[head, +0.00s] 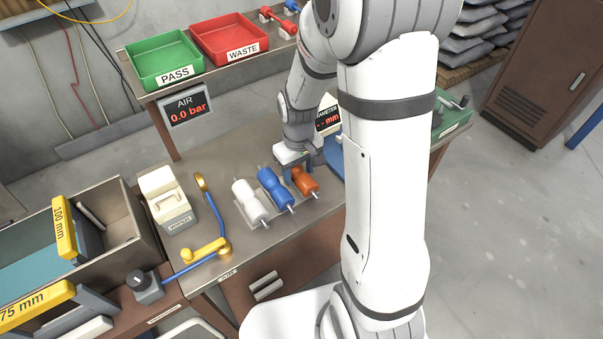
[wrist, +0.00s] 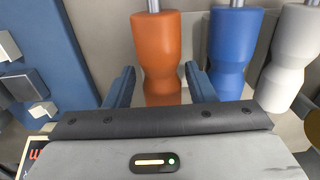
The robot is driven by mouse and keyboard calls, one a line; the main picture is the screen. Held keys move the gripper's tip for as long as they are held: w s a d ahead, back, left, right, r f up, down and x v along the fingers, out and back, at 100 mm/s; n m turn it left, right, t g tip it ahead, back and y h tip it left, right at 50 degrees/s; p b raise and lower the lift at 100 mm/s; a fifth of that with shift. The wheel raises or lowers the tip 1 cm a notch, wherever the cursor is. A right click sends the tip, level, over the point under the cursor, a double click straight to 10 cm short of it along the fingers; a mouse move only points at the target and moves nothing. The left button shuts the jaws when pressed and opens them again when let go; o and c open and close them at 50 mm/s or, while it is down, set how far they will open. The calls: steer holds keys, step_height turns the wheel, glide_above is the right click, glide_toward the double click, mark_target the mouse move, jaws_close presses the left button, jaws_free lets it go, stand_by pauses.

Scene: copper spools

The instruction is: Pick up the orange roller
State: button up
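The orange roller (head: 306,182) lies at the right end of a row of rollers on the workbench. In the wrist view the orange roller (wrist: 157,55) has a narrowed waist and a metal shaft at its far end. My gripper (head: 295,168) is over it in the head view. In the wrist view my gripper (wrist: 158,78) is open, with one blue finger on each side of the roller's near part. Gaps show between the fingers and the roller. I cannot tell how far down the fingers reach.
A blue roller (head: 275,190) lies close beside the orange one, and a white roller (head: 250,203) beyond it. The right finger is near the blue roller (wrist: 234,50) in the wrist view. A blue fixture (wrist: 40,50) stands left. Green (head: 163,60) and red (head: 229,38) trays sit on the shelf behind.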

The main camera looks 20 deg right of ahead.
mark_target(299, 170)
steer(key=c, duration=0.9)
steer(key=shift+o, duration=0.2)
steer(key=shift+w+r, duration=0.1)
steer(key=shift+r, duration=0.45)
step_height(299, 170, up, 9)
steer(key=shift+b, duration=0.35)
